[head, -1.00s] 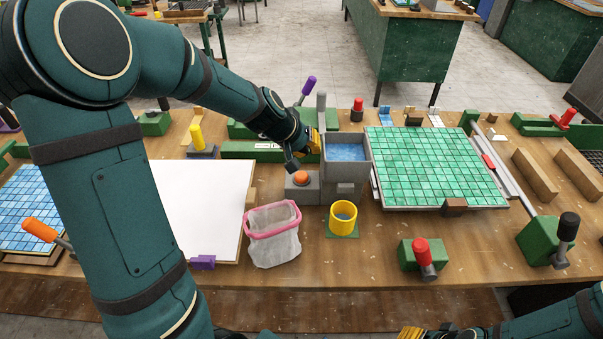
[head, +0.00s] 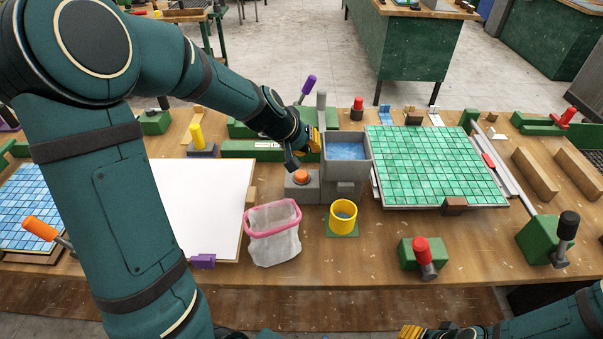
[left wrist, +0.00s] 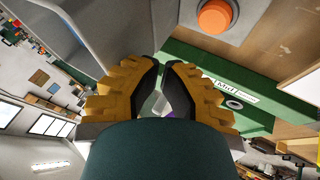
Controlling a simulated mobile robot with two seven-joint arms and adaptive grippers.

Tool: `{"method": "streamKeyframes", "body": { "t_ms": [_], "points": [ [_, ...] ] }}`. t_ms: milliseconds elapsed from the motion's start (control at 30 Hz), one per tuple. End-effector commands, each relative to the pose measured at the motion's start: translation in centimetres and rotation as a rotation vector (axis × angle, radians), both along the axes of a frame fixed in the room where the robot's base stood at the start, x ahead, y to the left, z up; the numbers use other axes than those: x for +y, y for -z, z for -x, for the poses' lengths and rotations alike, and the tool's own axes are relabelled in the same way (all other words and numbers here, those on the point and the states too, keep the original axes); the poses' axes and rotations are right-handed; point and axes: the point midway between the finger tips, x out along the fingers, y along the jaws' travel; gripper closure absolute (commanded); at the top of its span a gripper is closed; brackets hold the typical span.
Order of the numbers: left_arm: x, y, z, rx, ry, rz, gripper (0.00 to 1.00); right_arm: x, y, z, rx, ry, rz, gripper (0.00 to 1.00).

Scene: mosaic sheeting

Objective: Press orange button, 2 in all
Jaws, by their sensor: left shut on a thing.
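The orange button (head: 300,176) sits on a grey box (head: 302,191) on the bench, left of the grey hopper (head: 347,171). It also shows at the top of the left wrist view (left wrist: 214,16), with nothing on it. My left gripper (head: 315,141) is above and behind the button, beside the hopper, apart from the button. Its yellow fingers (left wrist: 160,85) are shut at an upright grey handle (head: 321,108); the contact itself is mostly hidden. My right gripper (head: 424,331) is at the bottom edge, largely cut off, and its opening cannot be told.
A yellow cup (head: 343,217) and a pink-rimmed mesh bin (head: 273,233) stand in front of the hopper. A green tile sheet (head: 440,165) lies to the right, a white board (head: 205,195) to the left. Red-knobbed (head: 421,250) and black-knobbed (head: 568,227) levers stand at the front right.

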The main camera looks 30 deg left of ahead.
Motion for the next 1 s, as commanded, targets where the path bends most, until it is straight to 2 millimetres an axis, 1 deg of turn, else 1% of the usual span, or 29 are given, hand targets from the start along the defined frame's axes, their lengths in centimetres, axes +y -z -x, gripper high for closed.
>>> {"method": "streamKeyframes", "body": {
  "t_ms": [533,567,600,667,900,1000],
  "points": [
    [0.0,0.0,0.0,0.000,0.000,0.000,1.00,0.0,0.0,0.0,0.000,0.000,0.000,0.53],
    [0.0,0.0,0.0,0.000,0.000,0.000,0.98,0.0,0.0,0.0,0.000,0.000,0.000,0.53],
    [0.0,-0.1,0.0,0.000,0.000,0.000,1.00,0.0,0.0,0.0,0.000,0.000,0.000,0.53],
    [0.0,-0.4,-0.1,-0.003,0.002,-0.002,1.00,0.0,0.0,-0.1,-0.002,0.002,0.000,0.53],
    [-0.1,-3.2,-0.1,-0.004,0.004,-0.001,1.00,-0.2,-0.3,-1.0,-0.022,0.017,0.005,0.53],
    [0.0,-3.8,0.0,-0.002,0.002,-0.001,1.00,-0.2,-0.3,-1.2,-0.027,0.021,0.007,0.53]
  ]
}}
